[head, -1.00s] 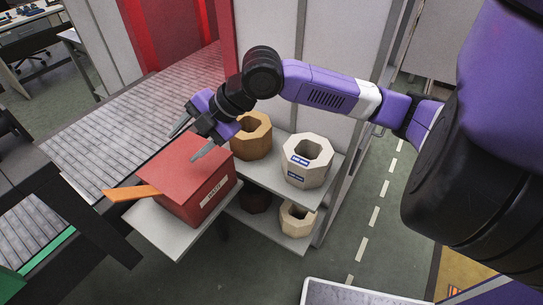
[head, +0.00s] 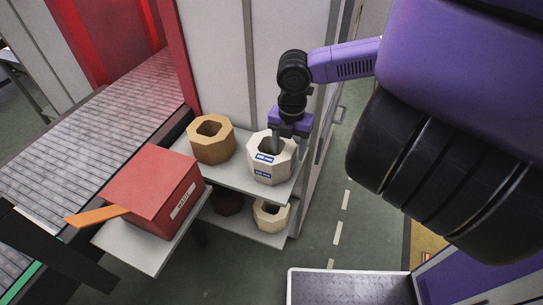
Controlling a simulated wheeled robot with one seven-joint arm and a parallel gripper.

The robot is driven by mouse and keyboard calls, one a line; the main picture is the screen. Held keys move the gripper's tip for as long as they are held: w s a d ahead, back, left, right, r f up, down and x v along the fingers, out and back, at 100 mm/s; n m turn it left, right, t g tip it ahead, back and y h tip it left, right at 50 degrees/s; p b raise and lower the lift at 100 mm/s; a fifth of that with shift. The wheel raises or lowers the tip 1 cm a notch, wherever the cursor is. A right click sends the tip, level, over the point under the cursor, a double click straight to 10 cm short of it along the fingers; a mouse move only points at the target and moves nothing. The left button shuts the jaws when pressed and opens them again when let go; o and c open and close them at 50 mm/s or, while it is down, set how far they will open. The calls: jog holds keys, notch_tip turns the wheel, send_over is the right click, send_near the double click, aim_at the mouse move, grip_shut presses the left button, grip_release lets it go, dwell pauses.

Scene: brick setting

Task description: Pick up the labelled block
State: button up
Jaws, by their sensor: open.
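The labelled block (head: 268,172) is a cream, eight-sided hollow block with blue-and-white labels on its front. It stands upright at the right end of the upper grey shelf in the head view. My gripper (head: 287,138) points down right at this block's top, over the back right of its rim and opening. The gripper is open. One finger reaches down at the opening; the other finger is hard to make out, and I cannot tell whether either touches the block.
A tan hollow block (head: 211,140) stands left of the labelled one. Below, a cream block (head: 270,215) and a dark block (head: 228,203) sit on the lower shelf. A red box (head: 152,190) with an orange board (head: 97,216) is at the left. A wall panel stands behind.

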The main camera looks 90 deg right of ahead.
notch_tip(320, 180, down, 4)
jog(key=shift+f, duration=0.1)
jog(key=shift+c, duration=0.5)
grip_shut()
jog(key=shift+w+d+r, duration=0.1)
jog(key=shift+r, duration=0.1)
dwell(0.8)
